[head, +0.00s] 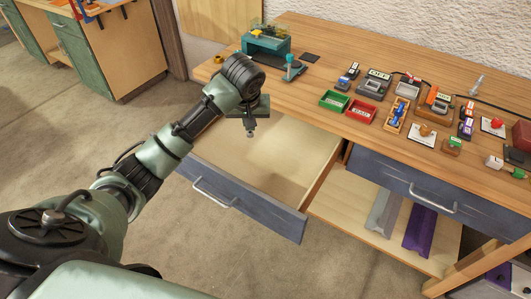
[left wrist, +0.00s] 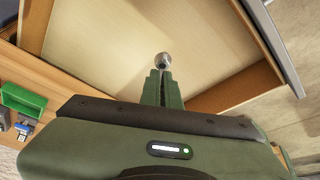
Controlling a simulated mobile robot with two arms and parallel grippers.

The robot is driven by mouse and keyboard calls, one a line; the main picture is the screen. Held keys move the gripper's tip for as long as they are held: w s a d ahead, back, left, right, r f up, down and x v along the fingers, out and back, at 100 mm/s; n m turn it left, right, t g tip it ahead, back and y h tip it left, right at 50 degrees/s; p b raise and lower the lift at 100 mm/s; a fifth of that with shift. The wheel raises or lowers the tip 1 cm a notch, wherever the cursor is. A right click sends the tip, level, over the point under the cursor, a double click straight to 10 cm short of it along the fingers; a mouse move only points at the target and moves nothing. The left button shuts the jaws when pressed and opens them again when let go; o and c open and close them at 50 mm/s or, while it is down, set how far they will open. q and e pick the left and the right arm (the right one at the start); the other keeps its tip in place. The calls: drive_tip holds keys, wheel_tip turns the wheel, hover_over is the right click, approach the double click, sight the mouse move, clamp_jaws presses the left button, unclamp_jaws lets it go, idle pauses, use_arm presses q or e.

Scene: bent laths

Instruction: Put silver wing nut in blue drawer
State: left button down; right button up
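My left gripper (head: 252,120) hangs over the open drawer with its fingers pointing down. In the left wrist view its fingers (left wrist: 164,88) are close together on a small silver piece, which I take to be the silver wing nut (left wrist: 163,60). Its wings cannot be made out clearly. It shows as a small grey tip below the fingers in the head view (head: 250,133). The blue drawer (head: 245,198) is pulled out, and the visible part of its pale wooden inside (left wrist: 105,45) is empty. The silver piece appears above the drawer floor. My right gripper is not in view.
A second blue-grey drawer (head: 425,188) to the right is shut. The wooden bench (head: 325,75) carries a green tray (head: 334,101), a red tray (head: 360,111), a teal machine (head: 267,42) and several small parts. A shelf below holds grey and purple pieces (head: 420,229).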

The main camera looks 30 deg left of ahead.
use_arm(q)
drive_tip(key=w+a+n, duration=0.1)
drive_tip(key=w+a, duration=0.1)
drive_tip(key=a, duration=0.1)
drive_tip(key=b, duration=0.1)
approach(247, 159)
drive_tip(key=shift+n+y, duration=0.3)
drive_tip(key=x, duration=0.5)
drive_tip(key=shift+d+f, duration=0.25)
drive_tip(key=shift+f, duration=0.15)
drive_tip(key=shift+f, duration=0.1)
drive_tip(key=c, duration=1.6)
unclamp_jaws()
drive_tip(key=shift+c, duration=0.2)
drive_tip(key=p+v, duration=0.1)
drive_tip(key=v, duration=1.1)
drive_tip(key=shift+w, duration=0.1)
